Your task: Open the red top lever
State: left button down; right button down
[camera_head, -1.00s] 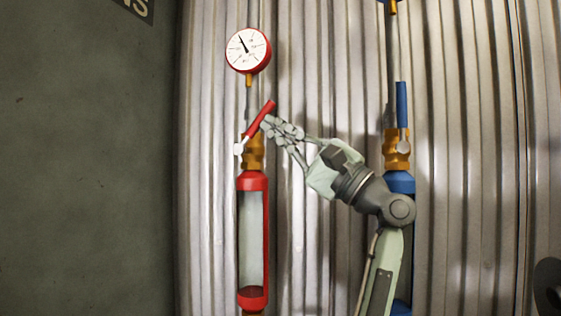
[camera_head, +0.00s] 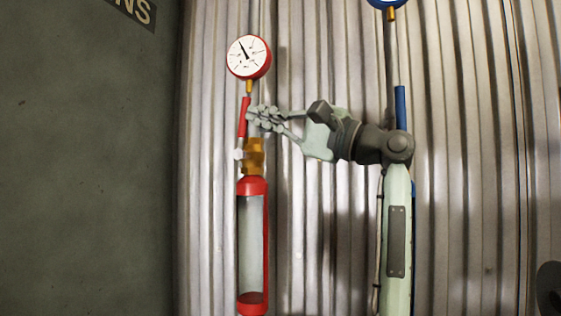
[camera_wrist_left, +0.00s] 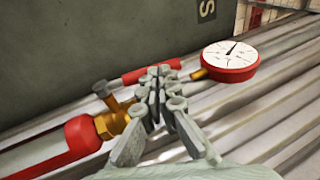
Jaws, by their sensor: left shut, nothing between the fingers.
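The red top lever (camera_head: 244,117) stands almost upright above the brass valve (camera_head: 254,156), in line with the pipe. In the left wrist view the lever (camera_wrist_left: 152,71) lies just beyond my fingertips. My left gripper (camera_head: 251,118) is shut with nothing between its fingers. Its tips are at the lever's right side, touching or nearly touching it. It also shows in the left wrist view (camera_wrist_left: 160,76), where the fingers cover part of the lever. The valve (camera_wrist_left: 116,124) is partly behind the fingers there. My right gripper is in neither view.
A red-rimmed gauge (camera_head: 248,57) sits above the lever, and a red-ended cylinder (camera_head: 252,187) below the valve. A blue lever (camera_head: 400,107) and blue gauge (camera_head: 388,3) are to the right, partly behind my arm. Corrugated metal (camera_head: 320,210) backs everything; a dark green panel (camera_head: 90,160) is left.

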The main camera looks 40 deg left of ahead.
pick_arm(q)
jog(key=shift+s+a+r, duration=0.1)
jog(key=shift+a, duration=0.05)
dwell(0.4)
jog(key=v, duration=1.2)
